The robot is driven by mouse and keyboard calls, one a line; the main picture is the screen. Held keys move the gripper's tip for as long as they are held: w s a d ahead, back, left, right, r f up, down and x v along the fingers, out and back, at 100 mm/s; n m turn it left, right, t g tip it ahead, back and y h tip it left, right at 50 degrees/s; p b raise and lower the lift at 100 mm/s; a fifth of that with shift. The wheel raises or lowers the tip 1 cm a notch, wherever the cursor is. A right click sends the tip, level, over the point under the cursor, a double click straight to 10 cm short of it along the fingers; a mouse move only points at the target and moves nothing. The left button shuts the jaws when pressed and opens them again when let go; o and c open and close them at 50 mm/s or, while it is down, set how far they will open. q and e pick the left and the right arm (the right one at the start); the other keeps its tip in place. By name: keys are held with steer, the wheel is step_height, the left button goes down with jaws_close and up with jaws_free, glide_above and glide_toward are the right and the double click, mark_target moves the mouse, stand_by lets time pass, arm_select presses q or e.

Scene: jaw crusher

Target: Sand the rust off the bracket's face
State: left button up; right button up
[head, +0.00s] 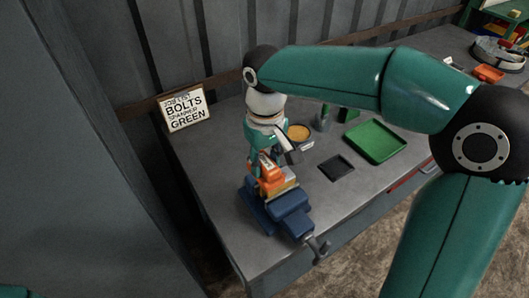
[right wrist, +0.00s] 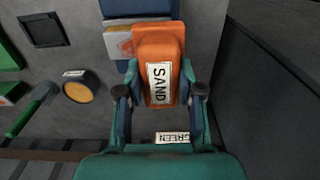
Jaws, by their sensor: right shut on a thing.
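My right gripper (head: 264,168) is shut on an orange sanding block (head: 271,181), whose label reads SAND in the right wrist view (right wrist: 167,75). My right gripper's two fingers (right wrist: 160,98) sit on either side of the block. A blue vise (head: 290,203) stands on the bench under the block. The bracket (right wrist: 119,45) shows as a pale plate with an orange rust patch, partly hidden by the block. The block overlaps the bracket in view; I cannot tell whether they touch. My left gripper is not in view.
A job sign (head: 186,109) stands at the bench's back left. A round tin with yellow contents (head: 299,132), a dark square mat (head: 337,168) and a green tray (head: 375,141) lie to the right. A green-handled tool (right wrist: 36,106) lies beside the tin. A wall (head: 105,190) rises at left.

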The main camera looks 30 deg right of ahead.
step_height(320, 180, down, 3)
steer(key=shift+f+b, duration=0.15)
steer(key=shift+b, duration=0.85)
steer(key=shift+d+r, duration=0.25)
steer(key=shift+r, duration=0.05)
steer(key=shift+d+f, duration=0.25)
steer(key=shift+d, duration=0.5)
steer(key=shift+w+d, duration=0.15)
steer(key=shift+d, duration=2.2)
steer(key=shift+d+f, duration=0.2)
steer(key=shift+d, duration=0.05)
steer(key=a, duration=0.2)
steer(key=shift+a+r, duration=0.2)
steer(key=shift+a, duration=0.9)
steer(key=shift+s+a, duration=0.2)
steer(key=shift+a, duration=1.3)
step_height(320, 180, up, 2)
steer(key=shift+r+p, duration=0.25)
steer(key=shift+p, duration=0.65)
step_height(320, 180, up, 6)
steer(key=p, duration=0.5)
steer(key=shift+f, duration=0.2)
steer(key=shift+f, duration=0.1)
